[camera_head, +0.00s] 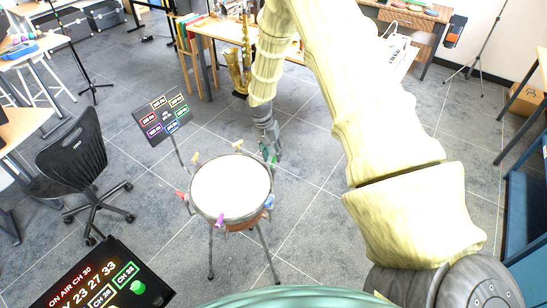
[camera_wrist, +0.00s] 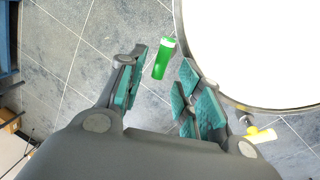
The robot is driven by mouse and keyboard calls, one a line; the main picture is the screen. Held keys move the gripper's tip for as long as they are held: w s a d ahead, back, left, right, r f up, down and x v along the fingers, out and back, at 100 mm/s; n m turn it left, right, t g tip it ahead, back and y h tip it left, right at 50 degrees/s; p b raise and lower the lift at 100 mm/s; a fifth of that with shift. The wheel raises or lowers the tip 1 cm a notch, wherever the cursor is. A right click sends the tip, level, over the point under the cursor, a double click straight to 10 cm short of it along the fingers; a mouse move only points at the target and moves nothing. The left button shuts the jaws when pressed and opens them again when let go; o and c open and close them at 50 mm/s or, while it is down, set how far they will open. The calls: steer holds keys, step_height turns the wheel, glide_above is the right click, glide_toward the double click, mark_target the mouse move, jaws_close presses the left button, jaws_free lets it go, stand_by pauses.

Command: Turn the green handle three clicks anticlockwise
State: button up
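A white-topped drum (camera_head: 231,188) stands on a stand in the head view, with coloured handles around its rim. The green handle (camera_wrist: 161,60) sticks out from the rim in the wrist view, with a white band at its drum end. It is small and partly masked by my gripper in the head view. My gripper (camera_wrist: 163,70) is open, its teal-padded fingers on either side of the green handle. Gaps show between the handle and both fingers, so nothing is held. The drum's white top fills the upper right of the wrist view.
A yellow handle (camera_wrist: 262,134) sits along the rim to the right. Purple (camera_head: 219,220) and blue (camera_head: 269,201) handles are on the near rim. A sign board (camera_head: 163,119) stands behind left, a black chair (camera_head: 75,158) at left, a saxophone (camera_head: 239,72) behind.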

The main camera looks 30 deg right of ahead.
mark_target(274, 158)
steer(key=shift+s+d+f+p, duration=0.1)
steer(key=shift+s+f+p, duration=0.25)
steer(key=shift+f, duration=0.35)
steer(key=shift+d+f, duration=0.1)
steer(key=shift+f, duration=0.85)
jaws_close()
